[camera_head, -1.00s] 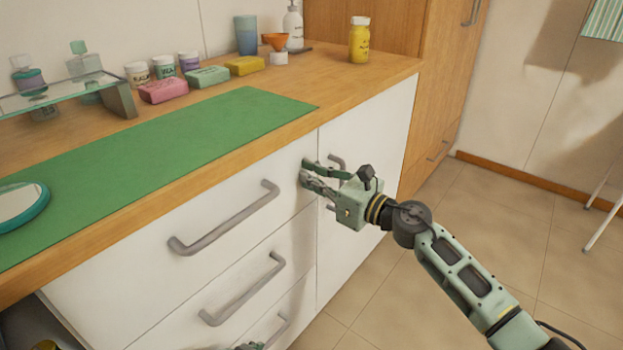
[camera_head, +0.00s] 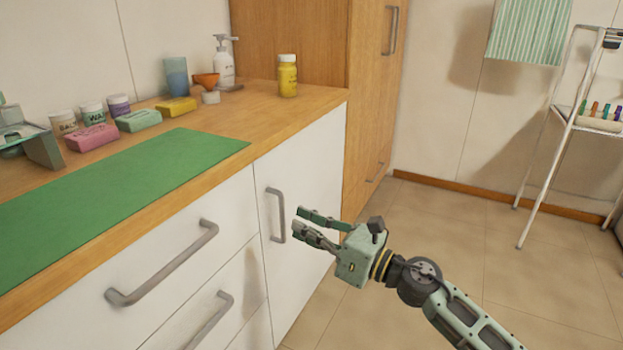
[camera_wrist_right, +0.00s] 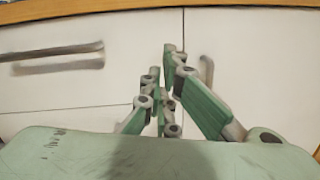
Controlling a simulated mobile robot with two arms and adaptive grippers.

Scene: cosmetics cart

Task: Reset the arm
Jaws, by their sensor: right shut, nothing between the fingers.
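My right gripper (camera_head: 298,220) is pale green with dark joints. It hangs in front of the white cabinet door (camera_head: 308,165), just right of the door's grey vertical handle (camera_head: 275,215), and looks apart from it. In the right wrist view the fingers (camera_wrist_right: 168,65) are shut and empty, pointing at the white cabinet front, with the vertical handle (camera_wrist_right: 207,72) to their right. The right arm comes in from the lower right. My left gripper is not in view.
The wooden counter (camera_head: 225,115) carries a green mat (camera_head: 120,185), soaps, jars and a yellow bottle (camera_head: 288,76). Drawer handles (camera_head: 165,262) stick out at the left. A white cart (camera_head: 560,125) stands at the far right. Open tiled floor (camera_head: 440,235) lies between.

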